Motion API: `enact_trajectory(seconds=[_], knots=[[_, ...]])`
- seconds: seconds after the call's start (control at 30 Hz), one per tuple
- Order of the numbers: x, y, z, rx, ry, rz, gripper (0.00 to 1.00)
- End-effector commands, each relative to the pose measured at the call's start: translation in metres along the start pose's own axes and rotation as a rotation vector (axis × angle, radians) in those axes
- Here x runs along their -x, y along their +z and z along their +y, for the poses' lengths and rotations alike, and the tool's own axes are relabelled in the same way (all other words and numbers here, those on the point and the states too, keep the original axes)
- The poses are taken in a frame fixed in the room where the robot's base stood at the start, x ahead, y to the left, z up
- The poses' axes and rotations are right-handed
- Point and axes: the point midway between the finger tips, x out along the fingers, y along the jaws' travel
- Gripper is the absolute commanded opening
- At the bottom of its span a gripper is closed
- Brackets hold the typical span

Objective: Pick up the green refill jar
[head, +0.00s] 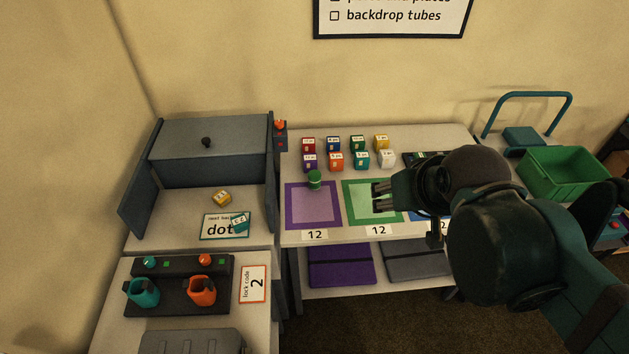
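A small round green jar (315,180) stands upright on the table at the upper right edge of the purple mat (294,212). My gripper (376,196) reaches in from the right over the green mat (357,217), its fingers pointing left towards the jar. The two fingers are apart with nothing seen between them. A clear gap lies between the fingertips and the jar. My arm hides part of the table's right side.
Two rows of small coloured boxes (336,161) stand behind the mats. Number cards reading 12 (315,235) lie in front. Left are a grey cabinet (210,140) and a rack with teal and orange cups (201,291). A green crate (566,176) stands right.

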Motion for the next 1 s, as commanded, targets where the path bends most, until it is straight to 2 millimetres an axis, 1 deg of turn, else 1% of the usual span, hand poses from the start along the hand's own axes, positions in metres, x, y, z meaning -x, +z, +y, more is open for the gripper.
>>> enact_trajectory(seconds=[0.23, 0.47, 0.77, 1.0], knots=[[-0.009, -0.023, -0.005, 0.022, -0.007, -0.037, 0.47], [-0.022, -0.048, -0.012, 0.046, -0.015, -0.082, 0.47], [-0.045, -0.078, -0.022, 0.081, -0.026, -0.138, 0.47], [-0.068, -0.101, -0.031, 0.107, -0.035, -0.184, 0.47]])
